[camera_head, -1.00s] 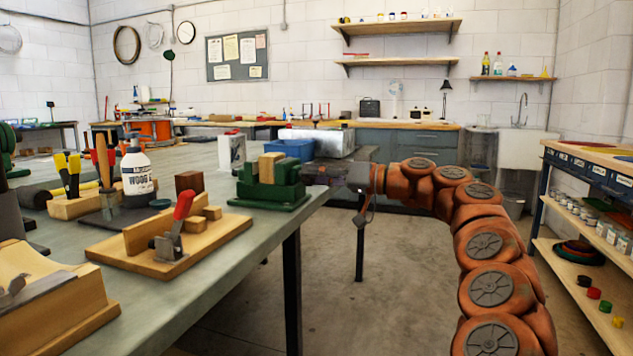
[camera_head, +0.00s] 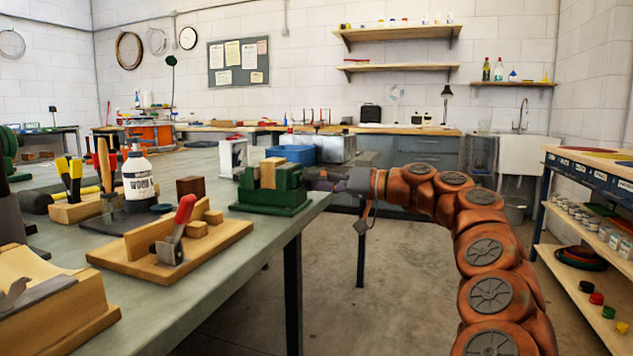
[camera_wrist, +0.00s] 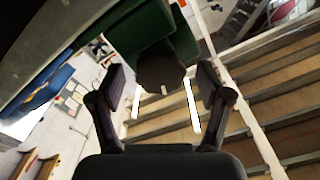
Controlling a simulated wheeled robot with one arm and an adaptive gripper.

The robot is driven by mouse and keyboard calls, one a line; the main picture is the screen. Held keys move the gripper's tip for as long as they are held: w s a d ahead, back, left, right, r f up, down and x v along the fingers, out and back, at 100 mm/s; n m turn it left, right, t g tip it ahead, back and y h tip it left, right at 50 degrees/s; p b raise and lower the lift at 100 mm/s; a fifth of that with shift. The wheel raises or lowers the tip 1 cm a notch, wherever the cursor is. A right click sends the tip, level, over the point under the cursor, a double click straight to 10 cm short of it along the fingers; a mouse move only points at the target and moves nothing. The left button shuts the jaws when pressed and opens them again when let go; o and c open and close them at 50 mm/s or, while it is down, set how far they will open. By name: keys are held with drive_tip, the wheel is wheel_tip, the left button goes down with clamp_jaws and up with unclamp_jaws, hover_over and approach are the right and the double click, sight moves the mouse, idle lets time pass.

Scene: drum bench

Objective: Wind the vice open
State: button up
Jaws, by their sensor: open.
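The green vice (camera_head: 262,207) stands at the right edge of the near bench, with a light wooden block (camera_head: 269,174) upright between its jaws. My gripper (camera_head: 312,179) is level with the vice's right end, pointing at it from the right. In the wrist view, my gripper (camera_wrist: 160,86) is open, one finger on each side of a dark round end piece (camera_wrist: 160,68) at the vice's screw end. Gaps show between this piece and both fingers. The green vice body (camera_wrist: 130,38) lies behind it. I cannot make out the handle bar clearly.
A wooden clamp board with a red-handled toggle (camera_head: 178,232) sits nearer on the bench (camera_head: 225,270). A dark brown block (camera_head: 190,187) and a blue bin (camera_head: 291,154) are close to the vice. A shelf rack (camera_head: 570,258) stands right; open floor lies between.

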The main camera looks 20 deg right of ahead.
drive_tip(key=shift+d, duration=0.1)
drive_tip(key=v, duration=1.1)
drive_tip(key=shift+s+d, duration=0.3)
